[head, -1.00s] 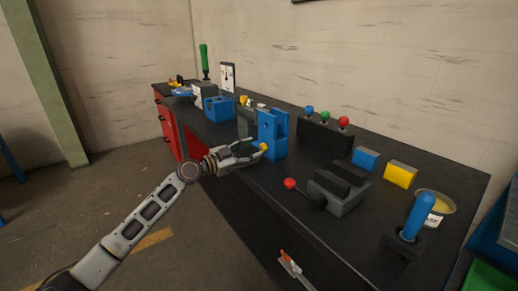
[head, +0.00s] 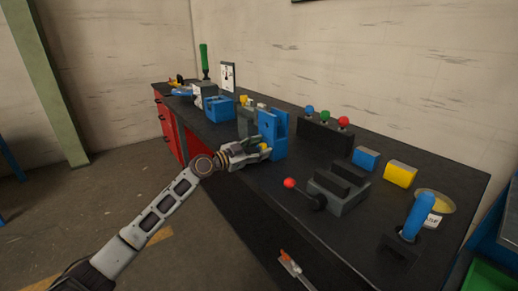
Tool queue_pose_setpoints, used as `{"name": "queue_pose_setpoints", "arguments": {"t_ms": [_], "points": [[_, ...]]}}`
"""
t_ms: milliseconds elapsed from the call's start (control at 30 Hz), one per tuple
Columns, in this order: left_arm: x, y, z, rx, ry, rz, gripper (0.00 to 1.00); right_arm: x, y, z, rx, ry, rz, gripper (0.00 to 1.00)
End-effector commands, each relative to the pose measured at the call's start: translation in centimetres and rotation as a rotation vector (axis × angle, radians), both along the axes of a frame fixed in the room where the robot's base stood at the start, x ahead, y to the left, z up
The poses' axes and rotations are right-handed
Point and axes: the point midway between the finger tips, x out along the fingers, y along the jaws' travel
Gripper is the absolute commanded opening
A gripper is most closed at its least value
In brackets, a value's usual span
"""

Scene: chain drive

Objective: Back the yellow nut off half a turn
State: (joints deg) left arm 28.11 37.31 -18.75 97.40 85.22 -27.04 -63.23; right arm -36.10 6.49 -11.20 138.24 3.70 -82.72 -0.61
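The yellow nut (head: 264,147) shows as a small yellow patch on the near face of the blue upright block (head: 274,131), at the middle of the bench. My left gripper (head: 265,150) reaches in from the left with its fingertips at the nut, around or beside it. The fingers hide most of the nut, and I cannot tell whether they press on it. My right gripper is not in view.
A grey vise with a red-knobbed lever (head: 289,183) stands right of the blue block. A rack of coloured knobs (head: 325,133), blue and yellow blocks (head: 400,174) and a blue handle (head: 418,217) are farther right. A blue box (head: 218,108) sits behind left.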

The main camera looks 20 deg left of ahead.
Motion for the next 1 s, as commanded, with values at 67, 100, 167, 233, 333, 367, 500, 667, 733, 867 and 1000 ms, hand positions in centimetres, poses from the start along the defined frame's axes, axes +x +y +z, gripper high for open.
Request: {"name": "queue_pose_setpoints", "arguments": {"t_ms": [67, 100, 167, 233, 333, 367, 500, 667, 733, 867, 1000], "points": [[0.0, 0.01, 0.0, 0.0, 0.0, 0.0, 0.35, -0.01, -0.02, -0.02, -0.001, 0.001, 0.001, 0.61], [-0.01, 0.02, 0.01, 0.0, 0.0, 0.0, 0.3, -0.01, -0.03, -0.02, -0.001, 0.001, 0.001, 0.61], [-0.01, 0.02, 0.01, 0.0, 0.0, 0.0, 0.23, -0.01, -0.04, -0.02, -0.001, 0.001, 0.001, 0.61], [-0.01, 0.02, 0.01, 0.0, 0.0, 0.0, 0.14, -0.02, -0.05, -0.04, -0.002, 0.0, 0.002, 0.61], [-0.01, 0.02, 0.0, 0.0, 0.0, 0.0, 0.03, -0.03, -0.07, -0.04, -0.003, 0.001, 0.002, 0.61], [-0.02, 0.02, 0.01, 0.0, 0.0, 0.0, 0.03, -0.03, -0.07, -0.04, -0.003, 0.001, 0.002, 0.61], [-0.02, 0.03, 0.0, -0.004, 0.003, 0.0, 0.03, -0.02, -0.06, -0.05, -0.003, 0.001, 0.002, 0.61], [0.0, 0.04, 0.03, -0.021, 0.017, 0.0, 0.03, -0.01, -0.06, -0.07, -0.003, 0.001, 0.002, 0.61], [0.01, 0.05, 0.04, -0.037, 0.028, 0.001, 0.03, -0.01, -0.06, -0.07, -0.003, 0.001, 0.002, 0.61], [0.04, 0.1, 0.06, -0.076, 0.057, 0.0, 0.03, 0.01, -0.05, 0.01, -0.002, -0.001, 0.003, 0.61], [0.06, 0.11, 0.06, -0.135, 0.104, 0.0, 0.03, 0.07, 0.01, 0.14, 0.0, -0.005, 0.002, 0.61]]}}
